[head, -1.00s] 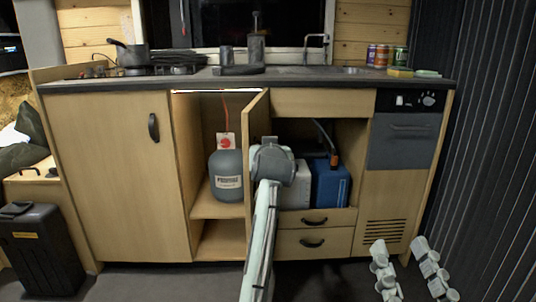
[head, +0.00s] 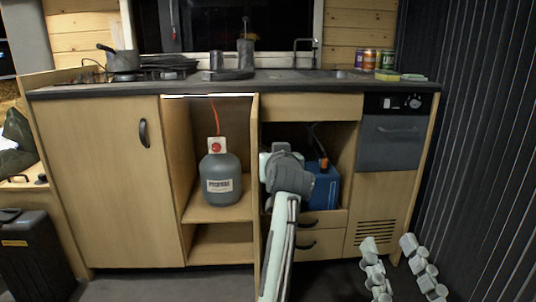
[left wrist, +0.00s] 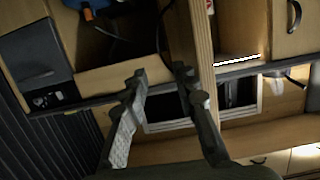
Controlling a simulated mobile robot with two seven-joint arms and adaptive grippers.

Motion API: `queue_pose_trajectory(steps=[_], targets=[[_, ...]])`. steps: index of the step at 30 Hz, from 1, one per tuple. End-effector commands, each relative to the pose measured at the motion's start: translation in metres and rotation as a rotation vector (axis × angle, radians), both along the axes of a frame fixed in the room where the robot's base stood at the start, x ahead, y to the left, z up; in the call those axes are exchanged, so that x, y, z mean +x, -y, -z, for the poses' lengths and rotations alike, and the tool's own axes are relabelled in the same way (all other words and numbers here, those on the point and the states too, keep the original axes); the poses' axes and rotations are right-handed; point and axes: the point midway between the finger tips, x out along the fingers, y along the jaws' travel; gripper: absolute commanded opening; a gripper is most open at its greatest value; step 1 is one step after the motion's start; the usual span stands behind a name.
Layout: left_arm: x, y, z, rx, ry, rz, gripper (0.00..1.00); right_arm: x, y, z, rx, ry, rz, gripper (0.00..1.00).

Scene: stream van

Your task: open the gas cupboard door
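The gas cupboard door (head: 256,190) stands swung well outward, hinged at the compartment's right side and seen nearly edge-on. Behind it a grey gas bottle (head: 222,183) shows inside the open cupboard. My left gripper (left wrist: 160,74) is beside the door, on its right in the head view; my wrist hides its fingers there. In the left wrist view the fingers are apart with nothing between them. One finger is close to the door panel (left wrist: 203,60); I cannot tell whether it touches. My right gripper (head: 388,242) is open and empty, low at the right.
A blue box (head: 326,187) sits in the open bay right of the door, above drawers (head: 322,219). A closed cupboard door (head: 112,190) is at left. The worktop (head: 200,87) runs above. A black case (head: 35,260) stands at lower left.

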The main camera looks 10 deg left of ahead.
Motion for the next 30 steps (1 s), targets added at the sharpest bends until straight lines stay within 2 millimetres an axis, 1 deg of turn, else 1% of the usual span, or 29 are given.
queue_pose_trajectory(steps=[12, 15, 25, 30], targets=[[-0.013, 0.025, 0.002, -0.001, -0.006, -0.001, 0.28, 0.0, 0.0, -0.004, 0.0, 0.0, 0.0, 0.4], [-0.015, 0.029, 0.003, 0.0, -0.006, -0.002, 0.28, 0.0, 0.0, -0.005, 0.0, 0.0, 0.0, 0.4], [-0.016, 0.031, 0.003, -0.002, -0.007, -0.002, 0.28, 0.0, 0.0, -0.005, 0.0, 0.0, 0.0, 0.4], [-0.016, 0.031, 0.002, -0.002, -0.008, -0.002, 0.28, 0.0, 0.0, -0.014, 0.0, 0.0, 0.0, 0.4]])
